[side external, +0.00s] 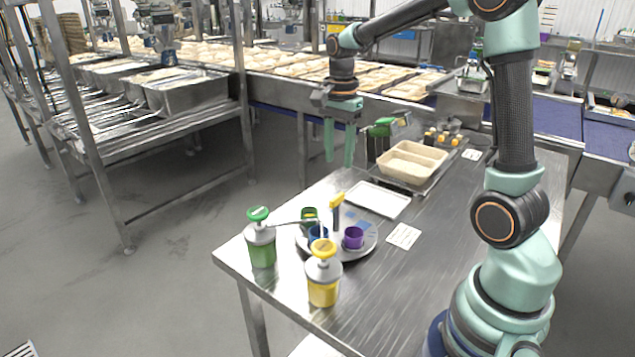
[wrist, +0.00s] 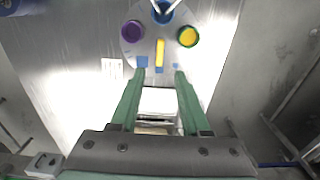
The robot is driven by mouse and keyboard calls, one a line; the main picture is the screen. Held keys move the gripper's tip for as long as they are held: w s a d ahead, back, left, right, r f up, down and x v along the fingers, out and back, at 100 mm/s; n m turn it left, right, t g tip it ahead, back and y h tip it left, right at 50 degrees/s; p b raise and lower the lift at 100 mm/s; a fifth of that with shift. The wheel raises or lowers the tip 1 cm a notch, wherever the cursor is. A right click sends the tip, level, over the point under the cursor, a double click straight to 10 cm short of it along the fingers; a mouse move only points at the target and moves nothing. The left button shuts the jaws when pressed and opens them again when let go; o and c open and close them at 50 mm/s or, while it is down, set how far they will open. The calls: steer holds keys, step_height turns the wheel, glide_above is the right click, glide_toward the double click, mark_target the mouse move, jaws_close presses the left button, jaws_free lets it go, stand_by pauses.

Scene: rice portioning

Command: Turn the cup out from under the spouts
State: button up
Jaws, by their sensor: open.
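A round grey turntable (side external: 366,246) sits on the steel table and carries a blue cup (side external: 314,233), a purple cup (side external: 353,239) and a green cup (side external: 308,214). An upright handle with a yellow top (side external: 336,199) stands on it; the wrist view shows the handle (wrist: 160,52) too. A green pump bottle (side external: 262,245) and a yellow pump bottle (side external: 323,284) stand beside the turntable. Their spouts reach over the blue cup (wrist: 163,14). My gripper (side external: 339,158) is open and empty, raised behind the handle and apart from it. The green cup (wrist: 188,36) looks yellow inside.
A white tray (side external: 378,200) lies behind the turntable, with a beige two-part container (side external: 412,161) farther back. A green-handled tool (side external: 382,128) stands near that container. A printed card (side external: 404,236) lies right of the turntable. The table's front right is clear.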

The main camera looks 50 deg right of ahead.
step_height(320, 180, up, 2)
steer(key=shift+r, duration=0.25)
steer(key=s+a+r+n+t, duration=0.1)
steer(key=s+a+n, duration=0.3)
steer(key=n, duration=0.5)
steer(key=s+a+r+n+t, duration=0.1)
steer(key=s+a+n+t, duration=0.3)
steer(key=a+n, duration=0.5)
steer(key=shift+s+t, duration=0.3)
steer(key=shift+s, duration=0.45)
